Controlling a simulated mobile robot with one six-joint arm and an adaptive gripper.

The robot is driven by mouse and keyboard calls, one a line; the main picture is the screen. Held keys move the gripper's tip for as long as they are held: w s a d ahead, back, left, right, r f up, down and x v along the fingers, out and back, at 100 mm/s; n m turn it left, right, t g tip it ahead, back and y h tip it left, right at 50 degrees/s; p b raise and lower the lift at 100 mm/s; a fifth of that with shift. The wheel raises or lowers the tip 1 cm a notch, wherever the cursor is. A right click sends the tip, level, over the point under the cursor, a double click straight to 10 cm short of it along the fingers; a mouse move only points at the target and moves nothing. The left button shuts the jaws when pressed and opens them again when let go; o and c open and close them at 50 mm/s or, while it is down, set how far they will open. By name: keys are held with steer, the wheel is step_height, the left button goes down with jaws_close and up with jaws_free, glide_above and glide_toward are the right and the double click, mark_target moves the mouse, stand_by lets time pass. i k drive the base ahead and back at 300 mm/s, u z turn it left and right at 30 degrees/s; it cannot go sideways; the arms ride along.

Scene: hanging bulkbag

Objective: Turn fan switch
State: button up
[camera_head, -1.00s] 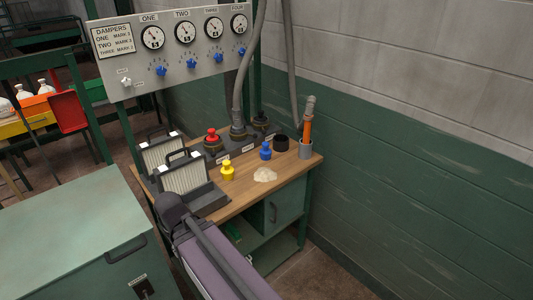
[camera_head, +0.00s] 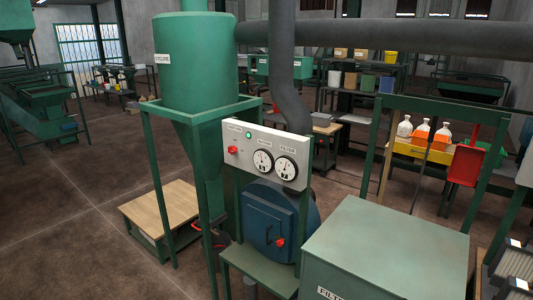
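A pale control panel (camera_head: 246,174) stands in the middle of the camera_head view, in front of a thick grey duct. A red knob (camera_head: 232,150) sits at its left, with a small green lamp (camera_head: 249,134) above and to its right. The small labels are too blurred to read surely, so I cannot tell if this knob is the fan switch. Two round white gauges (camera_head: 275,164) are at its right. Below is a dark blue round housing (camera_head: 268,225) with a red handle (camera_head: 280,243). My gripper is not in view.
A green cyclone (camera_head: 196,65) on a green frame stands left of the panel. A green cabinet (camera_head: 385,245) fills the front right. A low wooden-topped platform (camera_head: 160,212) stands at the left. Open brown floor lies at the far left.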

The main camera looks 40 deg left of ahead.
mark_target(232, 150)
steer(key=u, duration=1.45)
steer(key=k, duration=0.95)
steer(key=i, duration=0.85)
steer(key=u, duration=0.05)
